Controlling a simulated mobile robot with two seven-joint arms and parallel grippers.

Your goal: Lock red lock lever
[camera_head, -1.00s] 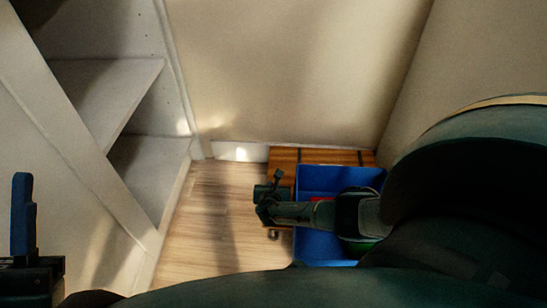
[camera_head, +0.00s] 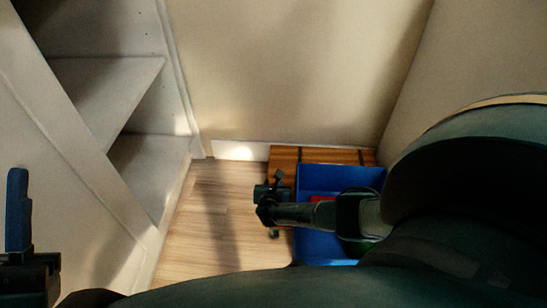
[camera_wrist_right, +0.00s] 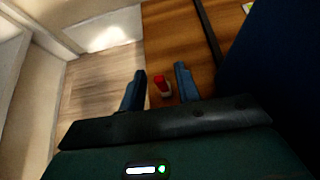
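In the right wrist view, the small red lock lever (camera_wrist_right: 158,82) shows on a pale mount against a brown wooden surface (camera_wrist_right: 180,35). It lies in the gap between the two blue fingers of my right gripper (camera_wrist_right: 160,84), which is open. I cannot tell whether either finger touches the lever. In the head view my right gripper (camera_head: 270,195) is by the left edge of the wooden box (camera_head: 284,157); the lever is not clearly visible there. A blue finger of my left gripper (camera_head: 18,210) shows at the far left; its opening cannot be judged.
A blue bin (camera_head: 340,176) with a red item (camera_head: 322,198) inside sits on the wooden box, under my right arm. White corner shelves (camera_head: 100,90) stand at the left. Wooden floor (camera_head: 205,225) is open between shelves and box. Walls close off the back and right.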

